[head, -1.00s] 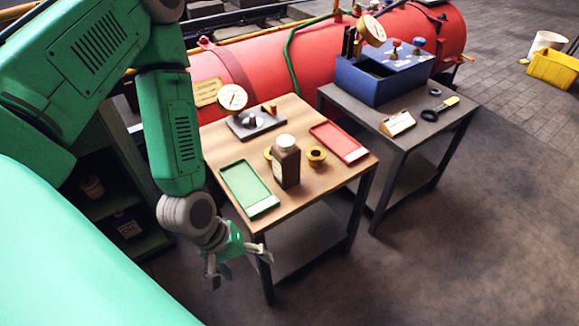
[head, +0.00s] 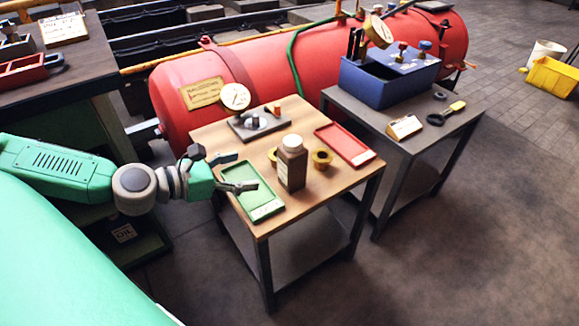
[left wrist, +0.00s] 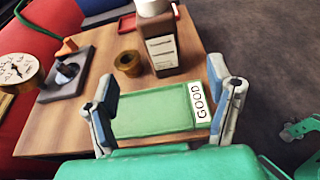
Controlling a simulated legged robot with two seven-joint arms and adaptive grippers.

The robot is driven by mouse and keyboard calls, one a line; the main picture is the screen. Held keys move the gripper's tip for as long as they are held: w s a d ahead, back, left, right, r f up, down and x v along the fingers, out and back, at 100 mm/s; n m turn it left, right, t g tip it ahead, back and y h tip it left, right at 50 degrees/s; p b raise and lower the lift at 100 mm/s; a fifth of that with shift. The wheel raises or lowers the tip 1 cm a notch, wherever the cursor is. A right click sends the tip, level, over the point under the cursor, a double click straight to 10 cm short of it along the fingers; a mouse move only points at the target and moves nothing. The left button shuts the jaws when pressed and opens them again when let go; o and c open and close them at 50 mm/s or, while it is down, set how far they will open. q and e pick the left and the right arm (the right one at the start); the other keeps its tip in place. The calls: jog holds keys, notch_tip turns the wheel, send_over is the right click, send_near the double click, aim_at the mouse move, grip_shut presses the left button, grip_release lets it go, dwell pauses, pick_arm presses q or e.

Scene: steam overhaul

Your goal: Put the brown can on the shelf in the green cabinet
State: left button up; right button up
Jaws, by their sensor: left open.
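The brown can (head: 292,165) has a white cap and stands upright on the wooden table, just beyond the green tray (head: 262,211). It also shows in the left wrist view (left wrist: 162,50), its top cut off. My left gripper (head: 246,171) is open and empty over the green tray, left of the can and apart from it. Its spread fingers also show in the left wrist view (left wrist: 165,92). The green cabinet (head: 150,246) is at the left, its shelves largely hidden behind my left arm. At the right edge of the left wrist view, my right gripper (left wrist: 302,130) shows partly, its fingers unclear.
Brass fittings (head: 321,157), a red tray (head: 345,144) and a gauge stand (head: 256,124) share the wooden table. A grey table with a blue box (head: 386,80) is at right. A dark workbench (head: 75,60) is above the cabinet. Floor in front is free.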

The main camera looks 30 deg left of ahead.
aim_at(282, 162)
pick_arm(q)
jog(key=b+x, duration=0.4)
jog(key=x, duration=0.3)
jog(key=shift+w+d+r, duration=0.1)
jog(key=shift+w+d, duration=0.1)
jog(key=shift+w, duration=0.5)
jog(key=b+x, duration=0.2)
jog(key=x, duration=0.3)
jog(key=shift+d, duration=0.2)
jog(key=shift+w, duration=0.2)
jog(key=shift+a, duration=0.1)
pick_arm(e)
notch_tip(282, 162, down, 7)
jog(key=shift+d+r, duration=0.2)
jog(key=shift+d, duration=0.1)
pick_arm(q)
grip_shut()
